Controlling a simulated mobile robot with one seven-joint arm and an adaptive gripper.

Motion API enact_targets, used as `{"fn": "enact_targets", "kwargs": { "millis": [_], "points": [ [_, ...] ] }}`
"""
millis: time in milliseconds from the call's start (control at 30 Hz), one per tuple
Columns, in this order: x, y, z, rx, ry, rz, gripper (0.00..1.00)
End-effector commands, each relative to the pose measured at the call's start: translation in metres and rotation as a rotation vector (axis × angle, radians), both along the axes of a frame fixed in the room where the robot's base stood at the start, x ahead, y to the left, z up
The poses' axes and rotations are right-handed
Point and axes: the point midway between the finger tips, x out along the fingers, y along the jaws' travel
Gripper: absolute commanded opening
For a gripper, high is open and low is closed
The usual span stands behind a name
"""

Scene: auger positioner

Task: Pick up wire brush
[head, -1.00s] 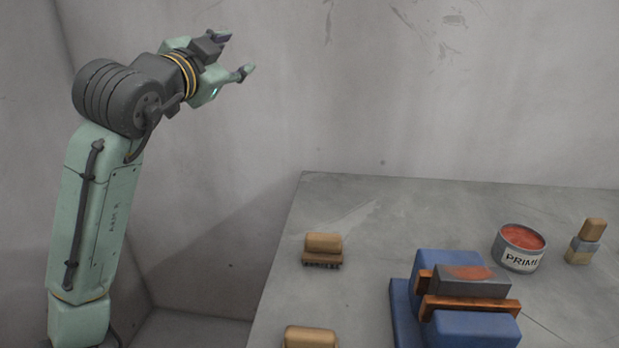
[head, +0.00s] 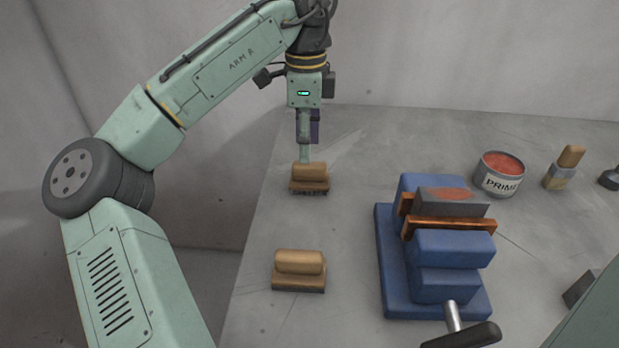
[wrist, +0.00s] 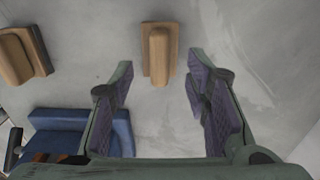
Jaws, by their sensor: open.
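The wire brush (head: 309,173) has a rounded tan wooden handle over a flat base with dark bristles below. It lies on the grey table near its left edge, toward the back. My gripper (head: 308,148) points down just above and behind it in the head view, and one finger overlaps the handle's outline there. In the wrist view the brush (wrist: 160,50) lies ahead, lined up with the gap between the two open fingers of my gripper (wrist: 160,78). The jaws are empty. Whether a finger touches the brush cannot be told.
A similar tan-handled block (head: 299,263) lies nearer on the table and shows at left in the wrist view (wrist: 22,55). A blue vise (head: 448,246) clamps a grey piece right of the brushes.

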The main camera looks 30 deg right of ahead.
Motion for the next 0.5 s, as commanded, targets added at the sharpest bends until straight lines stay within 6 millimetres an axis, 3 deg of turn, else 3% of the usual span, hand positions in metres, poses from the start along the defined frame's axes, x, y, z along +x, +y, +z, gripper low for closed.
{"fn": "enact_targets", "kwargs": {
  "millis": [500],
  "points": [
    [-0.004, -0.005, -0.055, -0.003, -0.001, 0.002, 0.43]
  ]
}}
